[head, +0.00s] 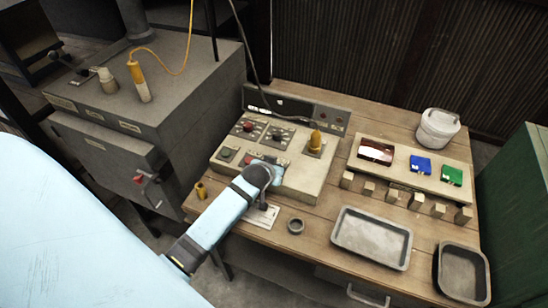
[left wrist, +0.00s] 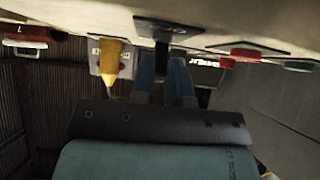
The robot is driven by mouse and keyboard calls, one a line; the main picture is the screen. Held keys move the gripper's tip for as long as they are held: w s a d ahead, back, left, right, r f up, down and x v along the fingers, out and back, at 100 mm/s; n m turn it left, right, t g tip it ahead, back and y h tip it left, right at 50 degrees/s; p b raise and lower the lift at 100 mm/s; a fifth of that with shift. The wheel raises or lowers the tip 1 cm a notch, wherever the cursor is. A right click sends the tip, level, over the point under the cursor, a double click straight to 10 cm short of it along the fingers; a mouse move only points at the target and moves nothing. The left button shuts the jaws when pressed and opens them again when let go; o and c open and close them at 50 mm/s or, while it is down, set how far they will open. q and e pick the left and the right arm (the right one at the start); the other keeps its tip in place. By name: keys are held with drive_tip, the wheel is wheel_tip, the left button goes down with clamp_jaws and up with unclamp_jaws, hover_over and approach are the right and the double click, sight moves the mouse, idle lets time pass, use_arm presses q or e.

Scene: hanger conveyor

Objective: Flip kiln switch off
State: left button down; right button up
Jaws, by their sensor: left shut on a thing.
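A beige control panel (head: 300,182) stands on the wooden bench. My left gripper (head: 268,160) is at the front of its face and hides the part under it. In the left wrist view, my left gripper (left wrist: 167,72) has its blue fingers shut around a dark switch lever (left wrist: 162,50). The lever comes from a dark plate (left wrist: 195,32) on the panel. I cannot tell the switch's on or off position. My right gripper is in neither view.
A yellow handle (head: 315,140) stands on the panel; it is close to my fingers in the left wrist view (left wrist: 115,62). A red knob (head: 249,126) is farther back. Trays (head: 338,262), small blocks and a white bucket (head: 437,130) lie to the right. A grey kiln-like box (head: 190,70) stands left.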

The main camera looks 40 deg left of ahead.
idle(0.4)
use_arm(q)
drive_tip(key=c, duration=1.1)
unclamp_jaws()
drive_tip(key=b+v, duration=0.1)
drive_tip(key=v, duration=1.2)
drive_tip(key=shift+s+d+r, duration=0.1)
drive_tip(key=shift+s+r, duration=0.1)
drive_tip(key=shift+s, duration=0.15)
drive_tip(key=s+d+f+m+h, duration=0.1)
drive_tip(key=s+d+f+m, duration=0.1)
drive_tip(key=s+d+f, duration=0.2)
drive_tip(key=s+d+f+m+h, duration=0.2)
drive_tip(key=s+d+f, duration=0.2)
drive_tip(key=f, duration=0.1)
drive_tip(key=s+d+f+m+t+h, duration=0.1)
drive_tip(key=s+d+f+h, duration=0.1)
drive_tip(key=s+d+f, duration=0.2)
drive_tip(key=shift+s+d+f+m, duration=0.3)
drive_tip(key=shift+d+f+m, duration=0.1)
drive_tip(key=shift+d, duration=0.1)
